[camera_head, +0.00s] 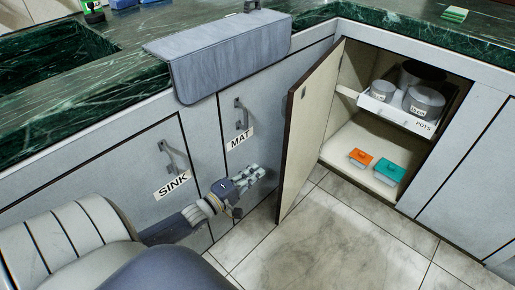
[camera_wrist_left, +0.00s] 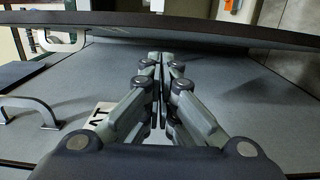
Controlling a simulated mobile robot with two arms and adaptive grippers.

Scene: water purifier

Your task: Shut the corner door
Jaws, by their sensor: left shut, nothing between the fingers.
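The corner door (camera_head: 308,125) stands open, swung out from the corner cabinet, with its beige inner side facing the opening. My left gripper (camera_head: 260,171) is shut and empty, just left of the door, in front of the grey fronts and below the MAT label. In the left wrist view the closed fingers (camera_wrist_left: 161,62) point toward a long dark edge across the top, which looks like the door's edge. I cannot tell whether the fingers touch the door. The door's outer face is mostly hidden in the head view. My right gripper is out of view.
Inside the cabinet, a white drawer (camera_head: 397,112) labelled POTS holds grey pots; an orange box (camera_head: 360,157) and a teal box (camera_head: 389,172) lie below. A grey mat (camera_head: 220,60) hangs over the counter edge. Handles stick out at SINK (camera_head: 173,158) and MAT (camera_head: 241,115). The tiled floor (camera_head: 320,240) is clear.

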